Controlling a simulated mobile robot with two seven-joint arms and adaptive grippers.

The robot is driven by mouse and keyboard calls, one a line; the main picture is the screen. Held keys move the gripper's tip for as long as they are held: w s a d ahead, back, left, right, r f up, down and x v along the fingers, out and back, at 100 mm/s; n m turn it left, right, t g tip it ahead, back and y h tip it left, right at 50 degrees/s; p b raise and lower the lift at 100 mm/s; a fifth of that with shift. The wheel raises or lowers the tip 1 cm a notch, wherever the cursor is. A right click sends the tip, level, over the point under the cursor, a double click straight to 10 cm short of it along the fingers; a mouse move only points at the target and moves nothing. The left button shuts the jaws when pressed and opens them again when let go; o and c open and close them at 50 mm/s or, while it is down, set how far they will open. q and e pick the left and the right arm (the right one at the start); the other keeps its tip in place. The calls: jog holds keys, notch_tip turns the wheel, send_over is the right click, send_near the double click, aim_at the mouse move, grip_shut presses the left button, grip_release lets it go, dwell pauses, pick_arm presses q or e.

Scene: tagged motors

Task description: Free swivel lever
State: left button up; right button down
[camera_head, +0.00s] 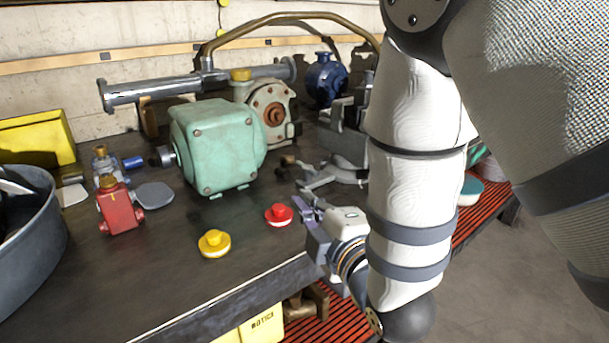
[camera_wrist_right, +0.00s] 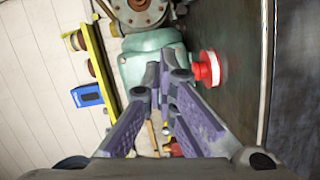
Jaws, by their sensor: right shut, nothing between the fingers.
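My right gripper (camera_head: 303,203) is shut and empty, above the front edge of the workbench, to the right of a red knob (camera_head: 278,214). Its purple fingers come together in the right wrist view (camera_wrist_right: 163,78), with the red knob (camera_wrist_right: 212,68) close beside them on the right. I cannot tell for certain which part is the swivel lever. A small red valve body (camera_head: 121,208) with a brass top has a flat grey paddle (camera_head: 155,195) beside it. A green motor (camera_head: 217,150) stands behind the knobs. My left gripper is not in view.
The dark workbench (camera_head: 150,285) is clear at its front. A yellow knob (camera_head: 214,243) lies left of the red one. A grey round tub (camera_head: 30,235) and yellow bin (camera_head: 36,140) are at left. A blue motor (camera_head: 324,80) and metal pipe (camera_head: 150,92) are behind.

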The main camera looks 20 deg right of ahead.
aim_at(306, 176)
jog(key=w, duration=0.6)
jog(key=w+a+f+b, duration=0.1)
jog(key=w, duration=0.2)
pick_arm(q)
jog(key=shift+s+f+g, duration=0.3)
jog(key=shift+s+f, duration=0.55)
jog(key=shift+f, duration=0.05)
pick_arm(e)
jog(key=shift+w+d+f, duration=0.1)
jog(key=shift+w+d, duration=0.2)
jog(key=shift+d, duration=0.3)
jog(key=shift+w+d, duration=0.3)
jog(key=shift+d, duration=0.35)
jog(key=shift+w+d+f, duration=0.1)
jog(key=shift+w+d, duration=0.2)
jog(key=shift+d, duration=0.3)
